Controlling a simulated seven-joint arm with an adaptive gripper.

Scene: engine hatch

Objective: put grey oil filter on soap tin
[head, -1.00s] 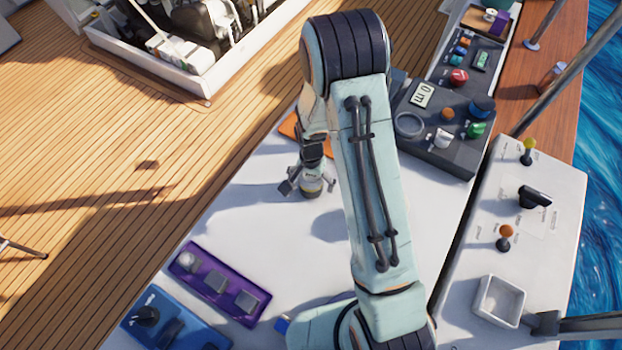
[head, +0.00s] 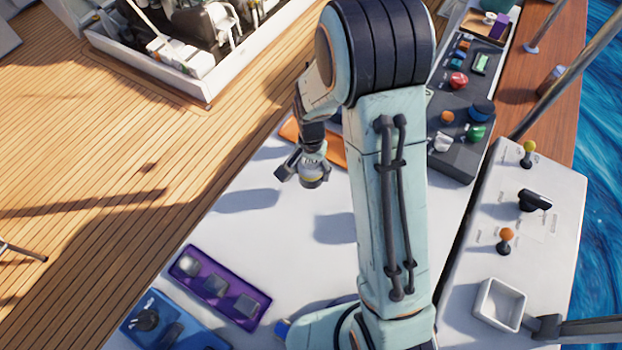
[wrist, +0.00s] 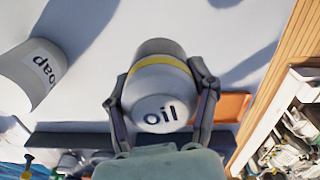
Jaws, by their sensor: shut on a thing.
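The grey oil filter (wrist: 158,88), with a yellow band and the word "oil", sits between the two fingers of my gripper (wrist: 160,100) in the wrist view. My gripper (head: 304,174) is shut on it. In the head view the filter (head: 313,179) is held above the white worktop, its shadow apart from it. The soap tin (wrist: 32,78), a light grey can lettered "soap", stands to the left of the filter in the wrist view, partly cut by the frame edge. A gap separates them. In the head view I cannot see the tin; my arm probably covers it.
An orange tray (head: 338,158) lies behind the gripper. A purple tray (head: 216,287) with grey blocks and a blue tray (head: 158,324) are at the front left. A dark control panel (head: 463,132) is at the right. The white worktop (head: 270,240) is clear in the middle.

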